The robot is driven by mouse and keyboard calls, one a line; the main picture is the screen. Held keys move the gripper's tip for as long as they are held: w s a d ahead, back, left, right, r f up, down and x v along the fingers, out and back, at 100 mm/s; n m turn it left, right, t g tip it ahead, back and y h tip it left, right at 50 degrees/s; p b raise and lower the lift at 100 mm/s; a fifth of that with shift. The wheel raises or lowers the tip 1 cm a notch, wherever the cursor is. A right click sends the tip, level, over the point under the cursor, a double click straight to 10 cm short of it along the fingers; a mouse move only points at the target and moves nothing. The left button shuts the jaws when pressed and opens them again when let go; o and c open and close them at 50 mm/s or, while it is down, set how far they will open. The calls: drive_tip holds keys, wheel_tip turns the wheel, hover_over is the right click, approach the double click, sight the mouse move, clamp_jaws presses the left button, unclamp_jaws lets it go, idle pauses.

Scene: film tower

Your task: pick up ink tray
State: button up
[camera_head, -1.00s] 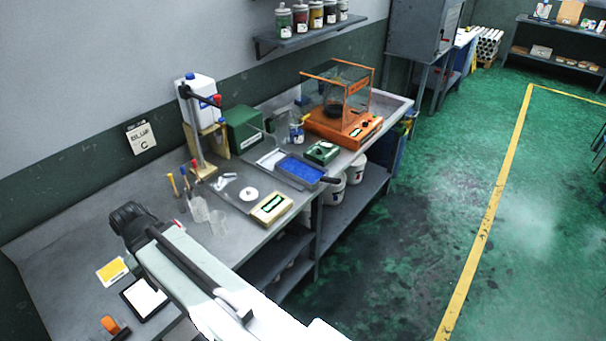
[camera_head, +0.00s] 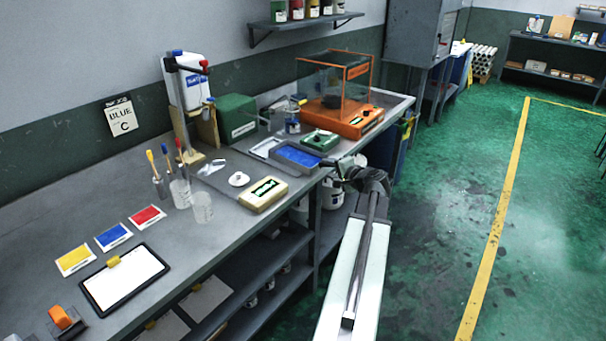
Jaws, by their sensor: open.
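The blue ink tray (camera_head: 297,155) lies flat near the front edge of the workbench, at the middle of the head view. My gripper (camera_head: 343,168), dark and small in the picture, is at the end of my white arm, just right of the tray at the bench's front edge. It is open, with nothing seen between the fingers. It covers the spot where the tray's dark handle stuck out, so I cannot tell whether the fingers touch the handle.
A green scale (camera_head: 320,141) and an orange balance with a clear case (camera_head: 340,118) stand behind the tray. A cream box (camera_head: 263,194) sits left of it. White buckets (camera_head: 333,194) stand on the lower shelf. The green floor (camera_head: 440,220) at right is clear.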

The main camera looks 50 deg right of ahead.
drive_tip(key=shift+m, duration=0.3)
drive_tip(key=w+d, duration=0.1)
drive_tip(key=w+d+f+b, duration=0.1)
drive_tip(key=w+d, duration=0.1)
drive_tip(key=w+d+f+b, duration=0.1)
drive_tip(key=shift+w+d+f, duration=0.25)
drive_tip(key=shift+w+d, duration=0.15)
drive_tip(key=shift+r, duration=0.1)
clamp_jaws()
idle(1.1)
